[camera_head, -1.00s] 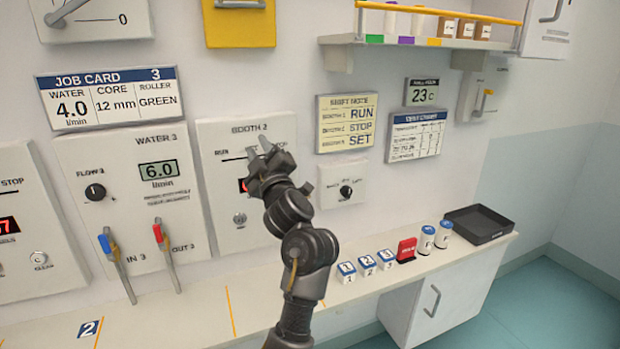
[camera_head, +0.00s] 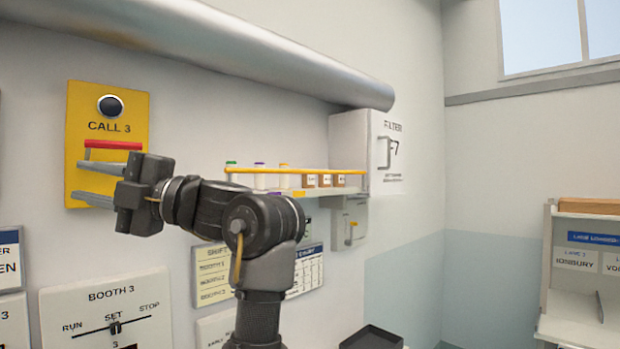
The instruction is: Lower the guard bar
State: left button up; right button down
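The guard bar, a thin yellow bar (camera_head: 300,171), runs level along the front of a small wall shelf (camera_head: 345,189). Small bottles (camera_head: 260,178) and brown boxes (camera_head: 325,181) stand behind it. My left gripper (camera_head: 77,179) is to the left of the bar and apart from it, in front of a yellow CALL 3 panel (camera_head: 137,110). Its fingers are parted with nothing seen between them. They are just below a red bar (camera_head: 113,144) on that panel; I cannot tell whether they touch the panel. My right gripper is not in view.
A large grey pipe (camera_head: 250,60) crosses above the shelf. A white FILTER box (camera_head: 350,145) stands at the shelf's right end. The BOOTH 3 panel (camera_head: 105,315) is below my gripper. A rack (camera_head: 590,260) stands at the far right.

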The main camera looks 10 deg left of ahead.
aim_at(230, 170)
jog(key=z, duration=3)
jog(key=k, duration=1.65)
jog(key=u, duration=1.35)
jog(key=i, duration=1.65)
jog(key=z, duration=0.05)
jog(key=k, duration=0.1)
jog(key=u, duration=0.1)
